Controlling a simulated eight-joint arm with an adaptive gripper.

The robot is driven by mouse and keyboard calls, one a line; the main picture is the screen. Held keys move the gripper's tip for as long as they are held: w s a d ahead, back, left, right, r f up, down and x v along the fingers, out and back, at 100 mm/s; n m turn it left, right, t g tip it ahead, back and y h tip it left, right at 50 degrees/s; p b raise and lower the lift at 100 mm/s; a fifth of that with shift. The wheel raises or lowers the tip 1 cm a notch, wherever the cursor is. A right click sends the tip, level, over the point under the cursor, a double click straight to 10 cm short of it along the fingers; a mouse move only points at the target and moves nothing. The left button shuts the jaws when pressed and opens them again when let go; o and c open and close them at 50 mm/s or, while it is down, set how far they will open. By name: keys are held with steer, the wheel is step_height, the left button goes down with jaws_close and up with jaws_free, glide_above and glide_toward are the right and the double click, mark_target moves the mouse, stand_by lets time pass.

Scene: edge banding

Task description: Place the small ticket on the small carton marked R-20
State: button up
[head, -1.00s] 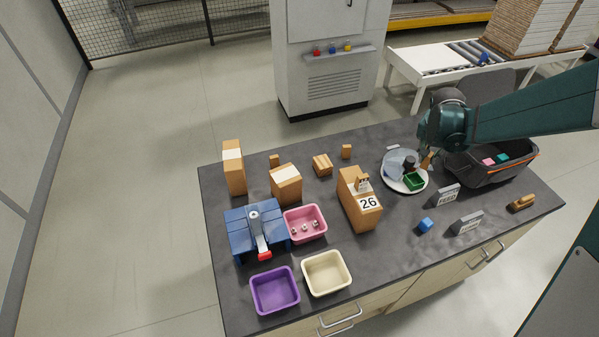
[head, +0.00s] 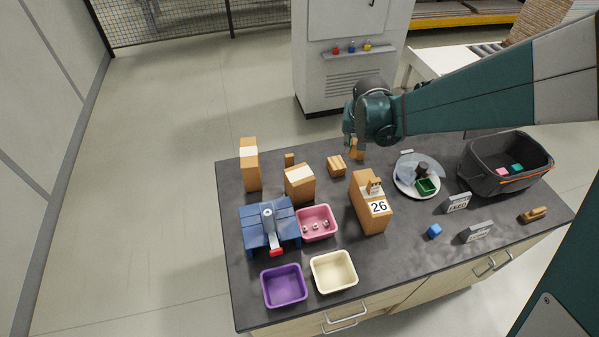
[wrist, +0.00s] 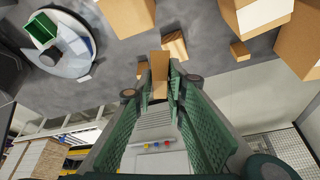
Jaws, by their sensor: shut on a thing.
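My gripper (head: 352,143) is over the back of the table, above the small upright carton (head: 360,155) there. It is shut on a small tan piece, which shows between the fingers in the wrist view (wrist: 158,88). I cannot tell from its face whether it is the small ticket. The fingers and the piece overlap the carton, so contact is unclear. A small taped carton (head: 336,166) stands just left of it, also in the wrist view (wrist: 174,45). Another small carton (head: 289,160) stands farther left. No R-20 mark is readable.
A carton marked 26 (head: 369,215) stands in front. A plate with a green tray (head: 417,190) and a dark bin (head: 468,178) are at right. A blue press (head: 254,228) and pink (head: 316,236), purple (head: 284,302) and cream (head: 334,284) bins are front left.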

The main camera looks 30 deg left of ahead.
steer(key=s+a+r+n+p, duration=0.1)
steer(key=s+a+n, duration=0.1)
steer(key=s+a, duration=0.4)
steer(key=s+a+r+n+y+p, duration=0.1)
steer(key=s+a+r+n, duration=0.1)
steer(key=s+a, duration=0.4)
steer(key=shift+a+r+y, duration=0.3)
steer(key=shift+a, duration=0.9)
steer(key=shift+s+f, duration=0.1)
steer(key=shift+f, duration=0.05)
glide_toward(298, 169)
steer(key=shift+w+a+r, duration=0.4)
steer(key=shift+w+a, duration=0.2)
steer(key=shift+w, duration=0.2)
steer(key=shift+f, duration=2.1)
steer(key=shift+f, duration=0.15)
steer(key=o, duration=0.7)
steer(key=shift+o, duration=0.2)
